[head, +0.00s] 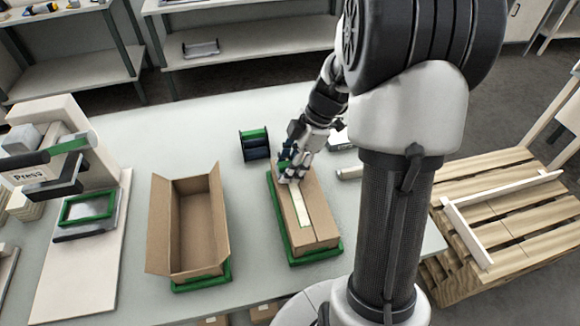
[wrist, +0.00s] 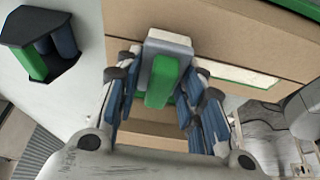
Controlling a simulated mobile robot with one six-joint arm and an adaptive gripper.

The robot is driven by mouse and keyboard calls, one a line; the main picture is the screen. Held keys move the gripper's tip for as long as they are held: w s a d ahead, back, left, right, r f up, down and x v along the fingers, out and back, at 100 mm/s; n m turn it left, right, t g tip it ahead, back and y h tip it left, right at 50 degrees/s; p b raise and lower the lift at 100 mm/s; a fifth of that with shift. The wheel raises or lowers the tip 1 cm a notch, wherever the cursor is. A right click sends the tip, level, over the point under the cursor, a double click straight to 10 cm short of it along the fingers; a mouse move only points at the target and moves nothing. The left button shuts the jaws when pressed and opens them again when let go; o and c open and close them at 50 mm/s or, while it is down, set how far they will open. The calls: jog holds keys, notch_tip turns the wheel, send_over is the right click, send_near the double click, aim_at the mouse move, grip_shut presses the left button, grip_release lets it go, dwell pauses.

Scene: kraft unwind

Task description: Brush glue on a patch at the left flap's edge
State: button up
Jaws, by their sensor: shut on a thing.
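A closed cardboard box (head: 320,208) lies in a green tray (head: 318,255) on the table. Its left flap (head: 283,212) and right flap meet near the middle, and a pale strip (head: 303,213) lies along the seam. The strip also shows in the wrist view (wrist: 245,75). My gripper (head: 293,178) is over the far end of this box. In the wrist view my gripper (wrist: 165,85) is shut on a grey and green tool with a pale end, apparently the glue brush (wrist: 163,80). Its pale end lies over the cardboard; whether it touches is unclear.
An open, empty-looking box (head: 197,225) stands left of the closed box, with a clear gap between. A dark holder with green and blue parts (head: 255,145) stands behind. A press (head: 70,170) is at the far left. A wooden pallet (head: 510,215) is at the right.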

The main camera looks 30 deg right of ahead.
jog(key=shift+w+b, duration=0.2)
jog(key=shift+b, duration=0.8)
jog(key=shift+w+d, duration=0.2)
jog(key=shift+w, duration=0.05)
jog(key=shift+r+p, duration=2)
jog(key=shift+r, duration=1.1)
jog(key=shift+f, duration=0.15)
notch_tip(320, 180, down, 3)
jog(key=b, duration=0.2)
jog(key=shift+b, duration=0.4)
jog(key=shift+s+f+b, duration=0.1)
jog(key=shift+f+b, duration=0.45)
jog(key=shift+f, duration=0.4)
jog(key=shift+f, duration=0.5)
